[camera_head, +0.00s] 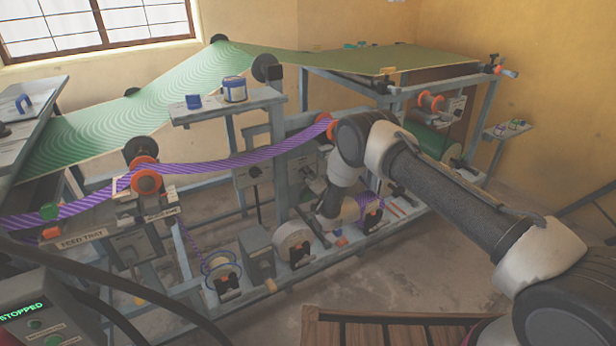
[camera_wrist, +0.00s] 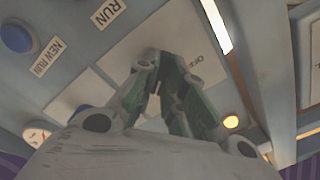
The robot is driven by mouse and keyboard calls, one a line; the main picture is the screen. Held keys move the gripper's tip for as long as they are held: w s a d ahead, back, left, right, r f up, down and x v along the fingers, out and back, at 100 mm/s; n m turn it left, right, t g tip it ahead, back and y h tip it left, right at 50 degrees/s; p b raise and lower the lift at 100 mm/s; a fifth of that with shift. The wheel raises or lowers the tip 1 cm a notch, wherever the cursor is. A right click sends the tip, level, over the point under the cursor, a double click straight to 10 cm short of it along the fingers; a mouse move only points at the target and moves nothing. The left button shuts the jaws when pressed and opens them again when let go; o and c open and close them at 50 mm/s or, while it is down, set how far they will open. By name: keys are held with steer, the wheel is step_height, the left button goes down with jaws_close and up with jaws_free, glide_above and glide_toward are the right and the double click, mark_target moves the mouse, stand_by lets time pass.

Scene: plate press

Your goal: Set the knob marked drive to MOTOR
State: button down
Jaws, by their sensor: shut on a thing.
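In the wrist view my gripper (camera_wrist: 165,75) is shut at a pale plate (camera_wrist: 185,35) on the machine's grey panel, on a small knob that its fingers almost wholly hide. The plate carries short, rotated lettering beside the fingers that looks like OFF. I cannot read a drive or MOTOR mark, and I cannot tell which way the knob points. In the head view my arm reaches down to the front of the press, and its wrist hides the gripper and the knob.
A blue button (camera_wrist: 16,38), labels reading RUN (camera_wrist: 108,13) and NEW RUN (camera_wrist: 48,57), a dial gauge (camera_wrist: 37,134) and a lit yellow lamp (camera_wrist: 231,122) surround the gripper. A display (camera_head: 22,312) reads STOPPED. A purple striped web (camera_head: 240,160) runs above the lower frame.

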steer(key=shift+f+m, duration=0.1)
steer(key=shift+m, duration=0.6)
steer(key=c, duration=1.5)
jaws_free()
steer(key=shift+s+d, duration=0.1)
steer(key=v, duration=1.1)
steer(key=shift+s+d, duration=0.25)
steer(key=shift+s, duration=0.05)
